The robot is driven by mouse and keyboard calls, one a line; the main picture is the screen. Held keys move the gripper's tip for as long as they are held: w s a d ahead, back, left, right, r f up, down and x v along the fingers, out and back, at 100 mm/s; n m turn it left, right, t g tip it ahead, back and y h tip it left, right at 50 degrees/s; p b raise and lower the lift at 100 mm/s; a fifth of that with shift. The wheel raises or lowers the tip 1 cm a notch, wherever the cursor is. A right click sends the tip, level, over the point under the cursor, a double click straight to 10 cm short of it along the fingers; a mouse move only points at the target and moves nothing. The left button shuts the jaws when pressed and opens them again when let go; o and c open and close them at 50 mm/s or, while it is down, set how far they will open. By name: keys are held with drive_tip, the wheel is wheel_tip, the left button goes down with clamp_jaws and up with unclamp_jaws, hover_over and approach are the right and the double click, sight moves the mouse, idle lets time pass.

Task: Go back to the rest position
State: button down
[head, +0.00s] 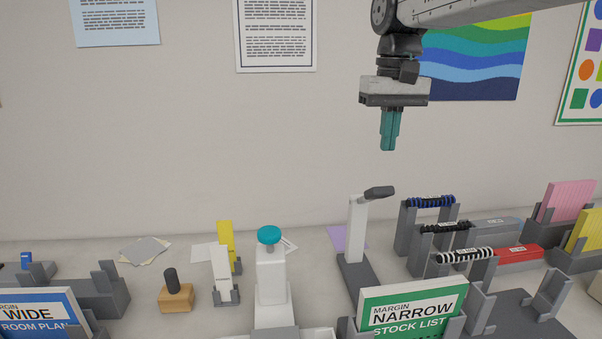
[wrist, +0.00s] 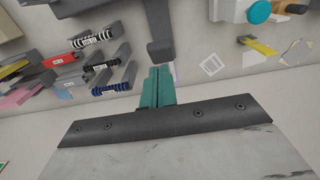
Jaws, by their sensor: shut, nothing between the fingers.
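My gripper (head: 389,148) hangs in the air above the back of the worktop, in front of the wall, with its teal fingers pointing down. The fingers are together and empty. In the wrist view my gripper (wrist: 157,72) shows the teal fingers side by side, with the worktop beyond them. Nothing touches the fingers. The grey-topped white post (head: 357,230) stands below and a little left of the gripper, well apart from it.
A white device with a teal knob (head: 269,236) stands left of centre. Racks with binding coils (head: 432,202) are at right. Green (head: 410,312) and blue (head: 40,312) signs stand in front. A wooden stamp (head: 176,297) is at left. The air around the gripper is clear.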

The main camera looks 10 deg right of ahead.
drive_tip(key=s+d+f, duration=0.1)
drive_tip(key=s+f, duration=0.4)
drive_tip(key=s, duration=0.3)
drive_tip(key=s+d+f, duration=0.1)
drive_tip(key=s+f, duration=0.5)
drive_tip(key=s, duration=0.3)
drive_tip(key=s+d+f+t, duration=0.1)
drive_tip(key=s+f, duration=0.4)
drive_tip(key=s, duration=0.4)
drive_tip(key=shift+d+f, duration=0.15)
drive_tip(key=shift+f, duration=0.05)
